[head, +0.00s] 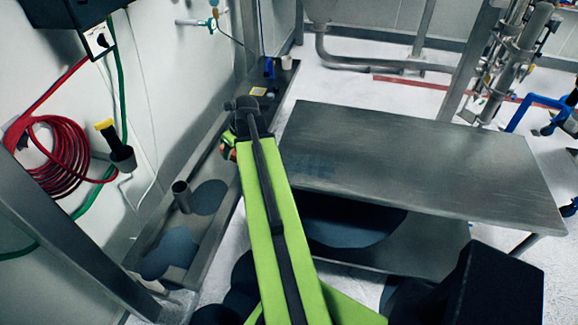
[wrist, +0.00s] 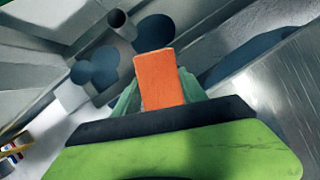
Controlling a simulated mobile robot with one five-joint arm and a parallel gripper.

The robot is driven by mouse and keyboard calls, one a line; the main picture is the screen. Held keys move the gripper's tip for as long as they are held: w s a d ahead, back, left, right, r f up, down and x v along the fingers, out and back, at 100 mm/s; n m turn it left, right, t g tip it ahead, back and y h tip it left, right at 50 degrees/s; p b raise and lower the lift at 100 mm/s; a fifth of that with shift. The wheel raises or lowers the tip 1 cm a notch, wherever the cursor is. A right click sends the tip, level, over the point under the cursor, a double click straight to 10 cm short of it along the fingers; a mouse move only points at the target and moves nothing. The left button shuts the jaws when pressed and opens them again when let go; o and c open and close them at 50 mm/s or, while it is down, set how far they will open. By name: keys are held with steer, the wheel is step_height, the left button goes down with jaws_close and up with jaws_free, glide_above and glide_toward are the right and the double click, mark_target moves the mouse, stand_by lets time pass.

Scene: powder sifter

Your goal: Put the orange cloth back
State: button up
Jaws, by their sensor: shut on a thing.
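The orange cloth (wrist: 160,78) shows in the wrist view as a flat orange block between the green fingers of my gripper (wrist: 157,92). My gripper is shut on it. In the head view my gripper (head: 230,148) is at the far end of my green arm, over the narrow metal shelf (head: 222,228) along the left wall. There the cloth is mostly hidden by the arm, with only small orange bits showing. The height of the gripper above the shelf is hard to tell.
A metal cup (head: 182,196) stands on the near part of the shelf. A blue item (head: 269,68) and a yellow item (head: 258,91) are at its far end. A bare metal table (head: 410,165) stands to the right. A red hose (head: 62,165) hangs on the wall.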

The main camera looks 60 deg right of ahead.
steer(key=shift+s+d+f, duration=0.1)
steer(key=shift+s+d, duration=0.1)
steer(key=shift+d, duration=0.2)
steer(key=s+d+f+b, duration=0.1)
steer(key=s+d, duration=0.6)
steer(key=s, duration=0.5)
steer(key=s+d+f+b, duration=0.1)
steer(key=s+d, duration=0.6)
steer(key=s, duration=0.5)
steer(key=b, duration=0.7)
glide_toward(289, 165)
steer(key=shift+w+f, duration=0.75)
steer(key=shift+w, duration=0.55)
step_height(289, 165, down, 4)
steer(key=b, duration=0.4)
steer(key=shift+f+b, duration=0.2)
steer(key=shift+b, duration=0.15)
steer(key=shift+r, duration=0.2)
steer(key=shift+f, duration=0.1)
